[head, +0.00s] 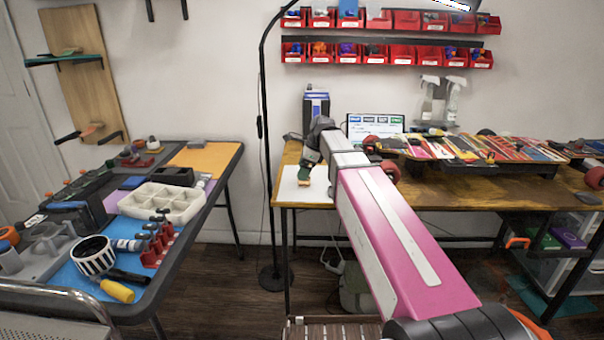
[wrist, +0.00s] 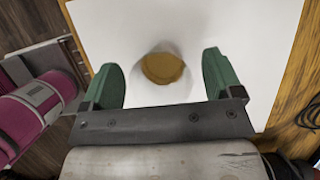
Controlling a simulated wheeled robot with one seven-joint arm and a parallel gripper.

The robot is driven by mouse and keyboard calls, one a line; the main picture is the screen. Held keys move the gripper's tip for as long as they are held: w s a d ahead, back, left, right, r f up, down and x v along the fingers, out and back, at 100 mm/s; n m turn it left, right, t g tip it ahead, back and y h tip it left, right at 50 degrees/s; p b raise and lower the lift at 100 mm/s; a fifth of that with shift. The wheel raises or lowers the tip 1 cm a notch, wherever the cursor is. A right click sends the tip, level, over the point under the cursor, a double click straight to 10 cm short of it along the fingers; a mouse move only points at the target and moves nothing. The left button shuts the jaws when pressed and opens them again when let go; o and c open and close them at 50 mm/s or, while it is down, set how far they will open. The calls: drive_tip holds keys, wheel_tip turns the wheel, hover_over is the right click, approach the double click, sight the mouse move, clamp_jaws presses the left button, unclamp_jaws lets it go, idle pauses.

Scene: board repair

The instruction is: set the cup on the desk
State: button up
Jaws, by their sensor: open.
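A white round cup with a brown inside (wrist: 163,68) shows in the wrist view, seen from above, on a white sheet (wrist: 95,20) on the wooden desk (wrist: 290,62). My gripper (wrist: 160,64) is open, with one green finger on each side of the cup and a visible gap on both sides. In the head view my gripper (head: 304,178) is low over the white sheet (head: 291,193) at the left end of the desk (head: 463,197). I cannot clearly make out the cup in the head view.
A laptop (head: 375,126) and a skateboard deck row (head: 480,148) stand along the desk. A tall lamp pole (head: 264,150) rises at its left end. The left table (head: 221,171) holds tools, a tray (head: 160,202) and a striped black-and-white container (head: 93,257).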

drive_tip(key=v, duration=1)
drive_tip(key=shift+r, duration=0.25)
drive_tip(key=shift+d, duration=0.15)
idle(0.9)
